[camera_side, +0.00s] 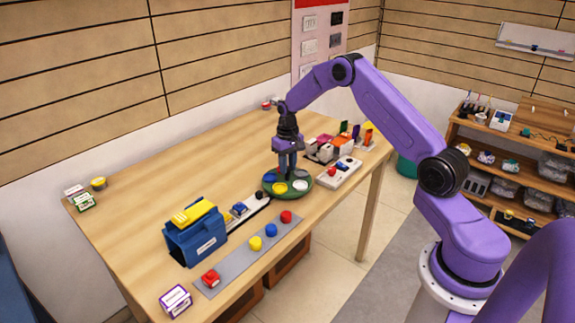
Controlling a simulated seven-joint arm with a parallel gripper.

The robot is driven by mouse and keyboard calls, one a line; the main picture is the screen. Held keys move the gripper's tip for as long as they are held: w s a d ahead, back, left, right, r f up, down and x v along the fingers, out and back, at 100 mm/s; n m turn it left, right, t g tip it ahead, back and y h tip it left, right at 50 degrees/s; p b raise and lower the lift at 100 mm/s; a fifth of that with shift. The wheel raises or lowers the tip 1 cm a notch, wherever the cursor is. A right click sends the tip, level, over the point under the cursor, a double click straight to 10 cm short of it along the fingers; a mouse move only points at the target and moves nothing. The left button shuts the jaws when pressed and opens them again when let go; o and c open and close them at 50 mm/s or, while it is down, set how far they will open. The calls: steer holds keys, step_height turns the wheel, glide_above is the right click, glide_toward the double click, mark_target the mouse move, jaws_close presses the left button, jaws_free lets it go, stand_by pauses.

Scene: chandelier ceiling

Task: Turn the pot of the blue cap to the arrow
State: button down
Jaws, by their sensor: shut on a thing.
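A round green turntable (268,192) stands near the middle of the table. Several small pots sit around it: one with a blue cap (269,178) at the left, one with a yellow cap (279,188) at the front and a white one (300,185) at the right. My gripper (287,174) points straight down over the turntable's middle, its fingers shut on a part there that they largely hide. The back of the turntable is partly hidden by the fingers. I cannot make out the arrow at this size.
A blue box with a yellow top (195,240) and a grey strip with coloured buttons (233,264) stand front left. A white panel (340,174) and several coloured blocks (325,150) stand close on the right.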

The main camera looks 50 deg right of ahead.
steer(key=n, duration=0.5)
steer(key=shift+d+n, duration=0.1)
steer(key=shift+n, duration=0.2)
steer(key=n, duration=0.5)
steer(key=shift+w+r, duration=0.1)
steer(key=shift+n, duration=0.3)
steer(key=c, duration=0.9)
jaws_free()
step_height(320, 180, up, 17)
steer(key=shift+r, duration=0.2)
